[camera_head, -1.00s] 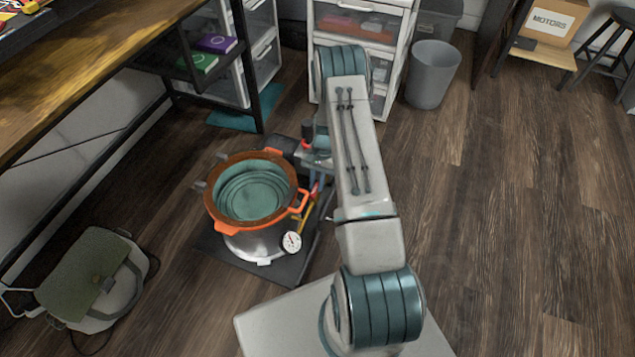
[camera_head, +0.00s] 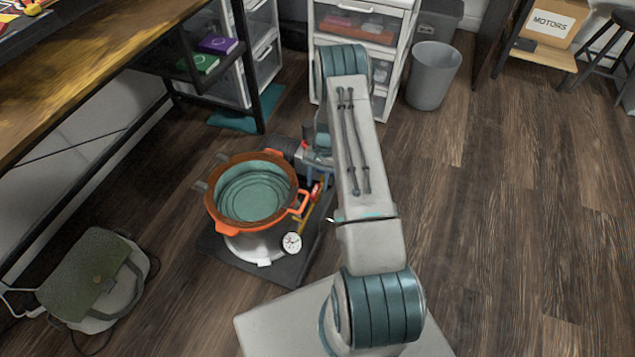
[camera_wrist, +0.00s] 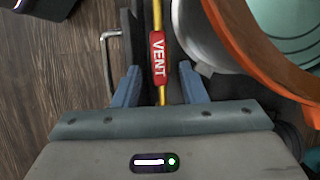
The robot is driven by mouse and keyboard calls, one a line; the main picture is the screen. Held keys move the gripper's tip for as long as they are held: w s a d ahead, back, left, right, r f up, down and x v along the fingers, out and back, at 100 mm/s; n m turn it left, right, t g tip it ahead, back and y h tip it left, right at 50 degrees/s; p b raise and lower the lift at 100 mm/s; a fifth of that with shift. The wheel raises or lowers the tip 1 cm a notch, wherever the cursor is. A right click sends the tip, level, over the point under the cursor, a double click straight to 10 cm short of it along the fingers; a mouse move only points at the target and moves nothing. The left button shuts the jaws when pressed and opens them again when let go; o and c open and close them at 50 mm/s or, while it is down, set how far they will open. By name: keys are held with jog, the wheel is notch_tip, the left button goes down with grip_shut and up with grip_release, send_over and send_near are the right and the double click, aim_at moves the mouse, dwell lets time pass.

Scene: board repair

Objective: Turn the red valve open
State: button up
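The red valve handle (camera_wrist: 159,58), marked VENT, is a sleeve on a yellow bar beside the pot. In the head view the red handle (camera_head: 316,190) is small and partly hidden near my gripper. The pot (camera_head: 222,221) has an orange rim and handles, a teal inside and a dial gauge (camera_head: 291,242). My gripper (camera_wrist: 158,68) is open, with one blue finger on each side of the yellow bar near the handle's lower end. I see gaps between the fingers and the bar. In the head view my gripper (camera_head: 318,174) is partly hidden by my arm.
The pot stands on a dark base plate (camera_head: 290,270). A bent metal rod (camera_wrist: 107,60) is left of the handle in the wrist view. A workbench (camera_head: 90,60), drawers (camera_head: 352,38), a grey bin (camera_head: 433,76) and a bag (camera_head: 90,280) stand around. The floor at right is clear.

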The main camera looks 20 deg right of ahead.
jog(key=p+v, duration=0.3)
jog(key=v, duration=0.9)
jog(key=shift+r, duration=0.35)
jog(key=s+a+r+n+t+h+p, duration=0.1)
jog(key=s+a+r+p, duration=0.3)
jog(key=r, duration=0.9)
jog(key=s+a+r+n+t+p, duration=0.15)
jog(key=r+p, duration=0.45)
jog(key=r, duration=0.6)
jog(key=s+a+r+n+h+p, duration=0.1)
jog(key=a+r+n+p, duration=0.2)
jog(key=r, duration=1)
jog(key=s+a+r+n+t+p, duration=0.1)
jog(key=s+a+r+t+p, duration=0.1)
jog(key=s+r+p, duration=0.6)
jog(key=s+a+r+n+t+h+p, duration=0.1)
jog(key=s+a+r+n+p, duration=0.1)
jog(key=s+a+r+p, duration=0.2)
jog(key=s+r+p, duration=0.3)
jog(key=s+r, duration=0.5)
jog(key=r, duration=0.3)
jog(key=shift+s+t+p, duration=0.3)
jog(key=shift+t+p, duration=0.05)
jog(key=shift+p, duration=0.05)
